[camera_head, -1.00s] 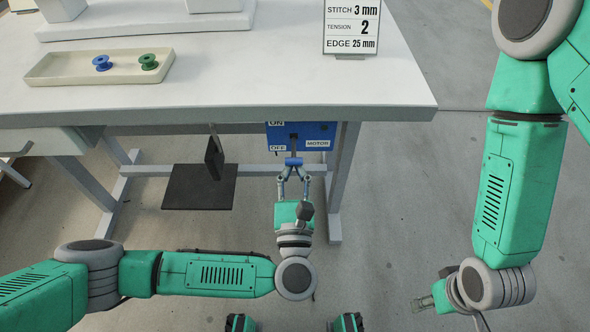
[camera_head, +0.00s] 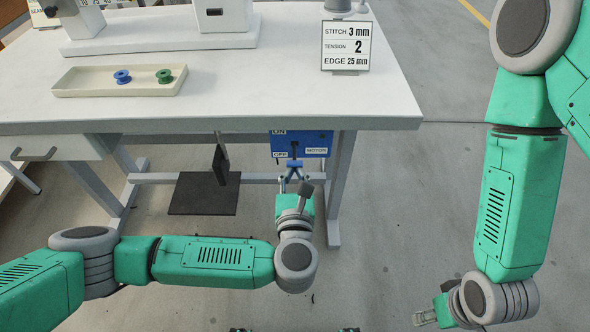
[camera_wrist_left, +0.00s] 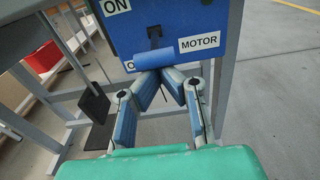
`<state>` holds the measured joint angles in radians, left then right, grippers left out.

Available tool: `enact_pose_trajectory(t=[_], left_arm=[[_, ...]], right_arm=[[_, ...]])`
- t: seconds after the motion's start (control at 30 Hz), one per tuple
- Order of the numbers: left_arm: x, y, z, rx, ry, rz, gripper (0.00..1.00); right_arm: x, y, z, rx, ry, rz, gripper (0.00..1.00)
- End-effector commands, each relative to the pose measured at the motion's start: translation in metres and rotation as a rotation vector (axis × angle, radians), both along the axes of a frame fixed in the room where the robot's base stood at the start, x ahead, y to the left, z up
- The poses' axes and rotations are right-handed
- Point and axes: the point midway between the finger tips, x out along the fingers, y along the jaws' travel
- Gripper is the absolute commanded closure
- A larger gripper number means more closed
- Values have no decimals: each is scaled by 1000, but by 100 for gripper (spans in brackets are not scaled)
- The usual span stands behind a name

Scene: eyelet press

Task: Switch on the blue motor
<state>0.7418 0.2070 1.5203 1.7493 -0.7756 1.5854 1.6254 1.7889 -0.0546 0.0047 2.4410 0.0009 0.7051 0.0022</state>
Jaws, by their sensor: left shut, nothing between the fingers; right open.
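The blue motor box (camera_head: 316,142) hangs under the front edge of the table, with ON, OFF and MOTOR labels. It also fills the top of the left wrist view (camera_wrist_left: 205,22). Its lever has a blue bar handle (camera_wrist_left: 155,61), low on the box near the OFF label, which it partly covers in the wrist view. My left gripper (camera_head: 294,172) is shut and empty, its fingertips close below the handle; I cannot tell whether they touch it. My right gripper (camera_head: 424,316) is open and empty, low at the right, away from the table.
The white table (camera_head: 240,108) overhangs the box. A table leg (camera_head: 341,185) stands right of the box, and a dark pedal (camera_head: 205,193) lies to its left. On top are a tray (camera_head: 70,83) with two spools and a sign (camera_head: 346,46). The floor at right is clear.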

Motion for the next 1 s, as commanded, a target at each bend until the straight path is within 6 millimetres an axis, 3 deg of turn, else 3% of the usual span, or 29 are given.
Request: enact_pose_trajectory(t=[0.03, 0.1, 0.3, 1.0], left_arm=[[0, 0, 11, -2, 32, -1, 100], [-1, 0, 15, -2, 86, -1, 100], [-2, 0, 21, -2, 219, -1, 100], [-3, 0, 25, -1, 225, 0, 100]], right_arm=[[0, 0, 14, 0, 0, 0, 47], [0, 0, 24, 0, -1, 0, 47], [1, 0, 42, 0, -1, 0, 47], [0, 0, 49, 0, -1, 0, 47]])
